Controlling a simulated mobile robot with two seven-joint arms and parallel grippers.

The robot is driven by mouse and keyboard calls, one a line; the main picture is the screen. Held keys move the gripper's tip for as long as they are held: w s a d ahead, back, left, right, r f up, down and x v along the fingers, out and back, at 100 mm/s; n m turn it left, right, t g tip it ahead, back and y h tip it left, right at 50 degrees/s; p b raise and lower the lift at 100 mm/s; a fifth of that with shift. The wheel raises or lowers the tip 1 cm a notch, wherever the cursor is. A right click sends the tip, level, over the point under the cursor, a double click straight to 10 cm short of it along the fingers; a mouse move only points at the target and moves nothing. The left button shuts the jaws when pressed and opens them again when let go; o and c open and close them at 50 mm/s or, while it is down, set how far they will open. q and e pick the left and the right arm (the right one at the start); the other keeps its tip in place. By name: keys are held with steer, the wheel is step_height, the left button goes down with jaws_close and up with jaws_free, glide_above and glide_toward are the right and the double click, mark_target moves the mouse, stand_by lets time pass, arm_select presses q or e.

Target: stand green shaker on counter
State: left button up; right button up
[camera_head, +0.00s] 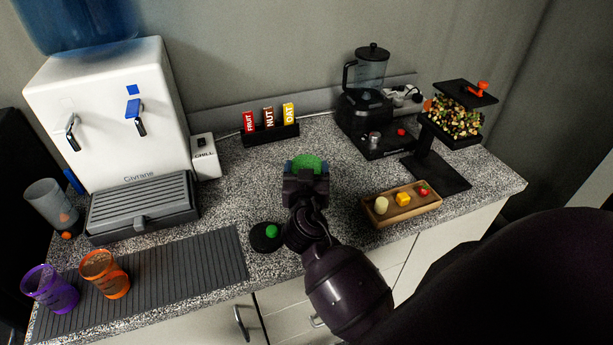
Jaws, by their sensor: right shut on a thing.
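The green shaker (308,160) is in the middle of the camera_head view, over the counter (222,214). Only its rounded green upper part shows. My right gripper (306,172) is shut on it from the near side and hides its lower part. I cannot tell whether its base touches the counter. A black round lid with a green knob (271,231) lies on the counter, to the left of my right wrist. My left gripper is not in view.
A purple cup (50,289) and an orange cup (105,274) stand on a ribbed mat (190,270) at left. A white water dispenser (110,100) stands behind. A wooden tray (377,217) is right of my gripper; a blender (370,100) and snack dispenser (452,116) stand back right.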

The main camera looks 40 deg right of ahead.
steer(key=shift+f, duration=0.85)
steer(key=shift+f, duration=0.1)
steer(key=o, duration=1.1)
steer(key=shift+c, duration=0.2)
steer(key=o, duration=0.4)
steer(key=shift+o, duration=0.2)
